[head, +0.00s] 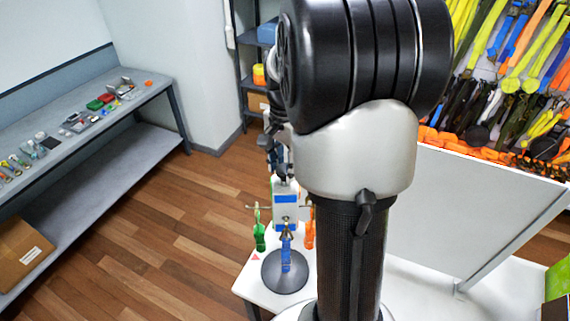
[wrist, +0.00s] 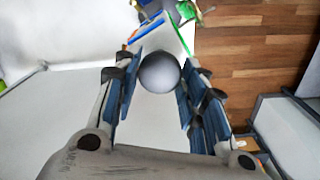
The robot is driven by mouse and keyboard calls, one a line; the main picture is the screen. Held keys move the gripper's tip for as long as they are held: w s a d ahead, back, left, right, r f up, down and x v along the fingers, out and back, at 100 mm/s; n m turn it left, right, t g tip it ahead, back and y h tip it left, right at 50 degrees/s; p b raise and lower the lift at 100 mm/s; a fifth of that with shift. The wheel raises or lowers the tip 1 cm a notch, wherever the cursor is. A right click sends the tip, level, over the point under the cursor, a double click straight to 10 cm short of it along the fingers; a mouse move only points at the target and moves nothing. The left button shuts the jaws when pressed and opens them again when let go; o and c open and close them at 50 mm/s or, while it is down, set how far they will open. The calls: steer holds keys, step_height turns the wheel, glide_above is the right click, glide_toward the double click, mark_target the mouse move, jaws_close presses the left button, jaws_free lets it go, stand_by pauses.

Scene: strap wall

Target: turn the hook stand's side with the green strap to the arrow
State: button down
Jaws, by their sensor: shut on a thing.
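The hook stand (head: 287,213) stands on the white table, with a round grey base. The green strap (head: 260,236) hangs from its left hook, the blue strap (head: 286,254) from the front one, and the orange strap (head: 309,230) on the right, partly hidden by my arm. A small red arrow mark (head: 255,257) lies on the table just below the green strap, left of the base. In the wrist view, my gripper (wrist: 160,75) is shut on the stand's round grey knob (wrist: 160,71), with blue pads on both sides. The stand's far side is hidden.
The white table (head: 258,290) has a white upright panel (head: 480,200) at right. Many colourful straps (head: 510,70) hang on the wall behind. A grey workbench (head: 75,120) with small parts stands at left, across open wooden floor (head: 170,220).

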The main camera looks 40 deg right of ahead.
steer(key=m, duration=0.5)
steer(key=shift+m, duration=0.3)
stand_by(0.4)
steer(key=c, duration=1)
jaws_free()
step_height(320, 180, up, 12)
steer(key=shift+a, duration=0.1)
